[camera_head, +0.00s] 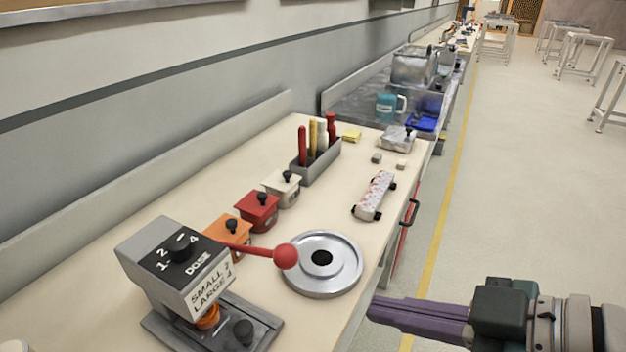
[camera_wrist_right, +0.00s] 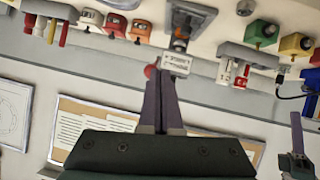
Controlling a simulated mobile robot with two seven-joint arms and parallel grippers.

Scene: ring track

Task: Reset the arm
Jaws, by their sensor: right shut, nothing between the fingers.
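My right gripper (camera_head: 372,308) comes in from the lower right in the head view. Its dark purple fingers are together and hold nothing. It is in front of the counter's front edge, beyond the round metal plate. In the right wrist view its closed fingers (camera_wrist_right: 160,78) point up toward the dose machine, and the counter appears at the top. What looks like my left gripper (camera_wrist_right: 297,135) shows at the right edge of that view. Its finger opening is unclear. The left gripper is outside the head view.
The counter (camera_head: 245,165) holds a grey dose machine (camera_head: 170,265) with a red-knobbed lever (camera_head: 286,256), a round metal plate (camera_head: 345,275), lidded boxes (camera_head: 258,215), a tool holder (camera_head: 318,167) and a skateboard-like item (camera_head: 374,194).

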